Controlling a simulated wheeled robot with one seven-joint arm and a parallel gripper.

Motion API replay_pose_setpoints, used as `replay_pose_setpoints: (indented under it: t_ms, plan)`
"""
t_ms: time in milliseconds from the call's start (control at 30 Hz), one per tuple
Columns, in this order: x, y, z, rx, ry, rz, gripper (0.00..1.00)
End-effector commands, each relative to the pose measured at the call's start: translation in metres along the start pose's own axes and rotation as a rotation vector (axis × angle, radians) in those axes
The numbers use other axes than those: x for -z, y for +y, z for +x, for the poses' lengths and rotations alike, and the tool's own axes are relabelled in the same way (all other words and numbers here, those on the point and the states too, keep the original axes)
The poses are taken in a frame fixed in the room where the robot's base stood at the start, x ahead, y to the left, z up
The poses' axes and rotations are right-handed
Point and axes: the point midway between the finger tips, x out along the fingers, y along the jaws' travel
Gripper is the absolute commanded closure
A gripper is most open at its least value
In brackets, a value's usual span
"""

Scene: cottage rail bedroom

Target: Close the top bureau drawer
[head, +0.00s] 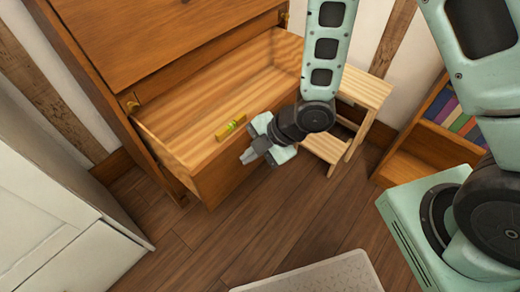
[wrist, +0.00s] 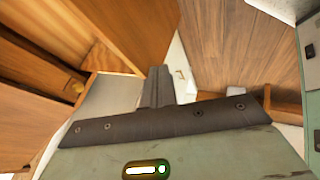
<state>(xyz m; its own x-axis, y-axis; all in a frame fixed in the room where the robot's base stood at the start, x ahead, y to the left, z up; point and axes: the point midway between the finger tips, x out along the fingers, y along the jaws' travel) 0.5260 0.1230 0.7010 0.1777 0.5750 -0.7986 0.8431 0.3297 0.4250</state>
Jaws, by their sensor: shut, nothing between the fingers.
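The wooden bureau (head: 175,40) stands at the upper left in the head view. Its top drawer (head: 215,95) is pulled well out, and its pale inside is bare towards the back. My gripper (head: 247,157) is just outside the drawer's front panel (head: 225,178), with its fingers together and empty, pointing to the left. I cannot tell whether it touches the panel. In the wrist view the closed fingers (wrist: 158,87) stand in the middle, with orange-brown wood of the bureau (wrist: 135,35) to the upper left.
A pale wooden step stool (head: 350,115) and a bookcase (head: 430,140) stand to the right. A white cabinet (head: 45,215) stands at the left. Dark floor (head: 220,240) is open in front, before a pale rug (head: 315,275).

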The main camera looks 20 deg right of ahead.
Motion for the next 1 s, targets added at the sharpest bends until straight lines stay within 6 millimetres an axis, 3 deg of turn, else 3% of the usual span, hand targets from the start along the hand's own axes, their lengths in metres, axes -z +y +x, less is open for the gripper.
replay_pose_setpoints:
  t_ms: [200, 300, 433, 1000]
  plan:
    - [0.000, -0.001, 0.045, 0.002, 0.001, -0.001, 1.00]
    - [0.000, 0.019, 0.048, -0.005, -0.001, 0.000, 1.00]
    - [0.000, 0.030, 0.055, -0.002, 0.000, 0.000, 1.00]
    - [0.000, 0.037, 0.059, -0.001, -0.001, 0.001, 1.00]
